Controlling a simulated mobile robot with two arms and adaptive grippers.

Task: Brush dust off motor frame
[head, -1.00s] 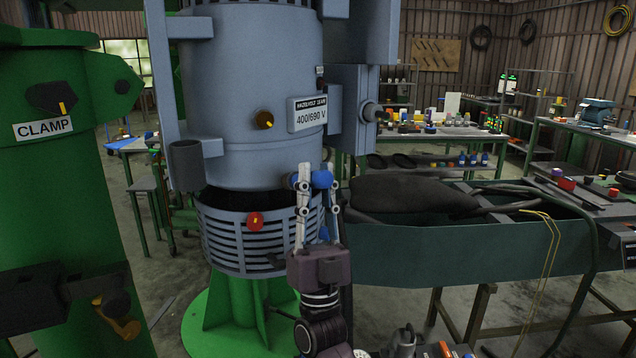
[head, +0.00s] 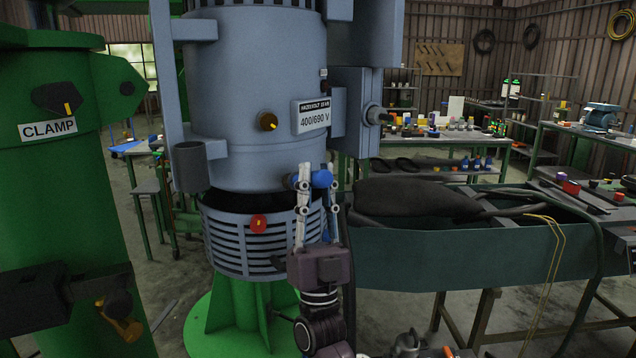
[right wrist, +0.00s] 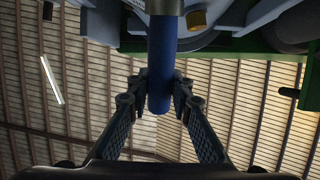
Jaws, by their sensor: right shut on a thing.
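The motor frame (head: 255,110) is a large blue-grey cylinder with a yellow-brown knob and a 400/690 V plate. It stands upright over a slatted ring (head: 235,240) with a red knob, on a green pedestal. My right gripper (head: 315,180) is in front of the frame's lower right side, fingers pointing up. It is shut on a blue handle (head: 321,179), apparently the brush's. In the right wrist view the blue handle (right wrist: 160,70) runs between the fingertips. Bristles and dust cannot be made out. Whether the brush touches the frame is unclear. My left gripper is not in view.
A green clamp column (head: 65,180) stands close at the left. A dark green trough (head: 450,255) with a black bundle (head: 415,198) is to the right. Benches with small parts stand behind. Some floor is free between the column and the pedestal.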

